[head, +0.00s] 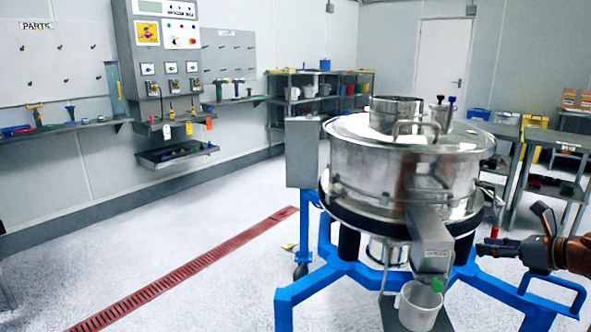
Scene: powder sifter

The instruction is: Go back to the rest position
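The powder sifter (375,165) is a round steel drum with a lid, standing on a blue frame (310,285). My gripper (488,247) is at the right of the sifter, reaching in from the right edge and pointing left. It is just below a small red-ended part (494,232) that hangs by the drum's right side. I cannot tell whether they touch. The fingers are dark and small here, so their opening and anything between them cannot be made out.
A white jug (418,308) stands under the sifter's spout (430,240). The blue frame's right leg and bar (555,285) lie below my arm. A wall control panel (168,60), shelves (325,95) and a right-hand table (560,185) stand farther off. The left floor, with a red drain grate (190,270), is clear.

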